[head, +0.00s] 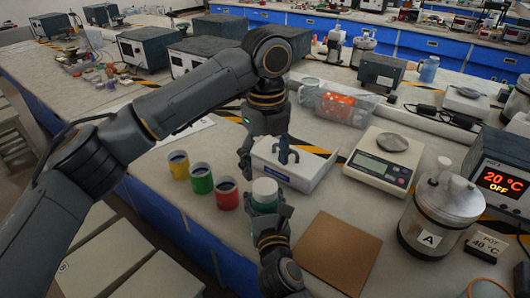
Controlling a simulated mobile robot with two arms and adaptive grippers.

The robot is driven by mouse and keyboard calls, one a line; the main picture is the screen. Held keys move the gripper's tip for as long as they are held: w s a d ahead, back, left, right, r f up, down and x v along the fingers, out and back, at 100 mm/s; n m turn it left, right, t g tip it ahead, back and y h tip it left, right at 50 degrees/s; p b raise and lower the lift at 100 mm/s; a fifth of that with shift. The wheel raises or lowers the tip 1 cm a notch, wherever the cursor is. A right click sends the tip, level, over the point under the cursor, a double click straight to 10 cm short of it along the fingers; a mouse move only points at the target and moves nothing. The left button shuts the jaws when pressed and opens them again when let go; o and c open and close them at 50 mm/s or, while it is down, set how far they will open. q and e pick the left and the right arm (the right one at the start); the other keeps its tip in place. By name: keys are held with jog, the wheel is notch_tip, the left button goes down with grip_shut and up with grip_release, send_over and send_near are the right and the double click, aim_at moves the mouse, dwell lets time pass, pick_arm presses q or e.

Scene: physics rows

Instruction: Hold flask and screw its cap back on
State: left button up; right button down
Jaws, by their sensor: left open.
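Whether that top is the cap or the open mouth, I cannot tell. My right gripper (266,209) comes up from the bottom edge, with its fingers on both sides of the flask; they partly hide it. My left gripper (264,160) points down from above, just behind and above the flask. It is open, its fingers spread apart, with nothing visible between them. I cannot make out a separate cap.
Yellow, green and red cups (227,194) stand left of the flask. A white box (305,172) lies behind it. A brown board (338,252) lies to the right, with a scale (382,160) and a metal pot (440,212) beyond. A clear bin (346,104) stands farther back.

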aim_at(265, 186)
pick_arm(q)
jog(key=n, duration=0.7)
jog(key=shift+r, duration=0.35)
jog(key=n, duration=0.4)
jog(key=shift+r, duration=0.2)
jog(key=n, duration=0.6)
jog(key=shift+a+r+n, duration=0.1)
jog(key=shift+r+n, duration=0.2)
jog(key=n, duration=0.4)
jog(key=shift+r+n, duration=0.15)
jog(key=shift+n, duration=0.15)
jog(key=shift+f, duration=4)
jog(key=shift+c, duration=0.4)
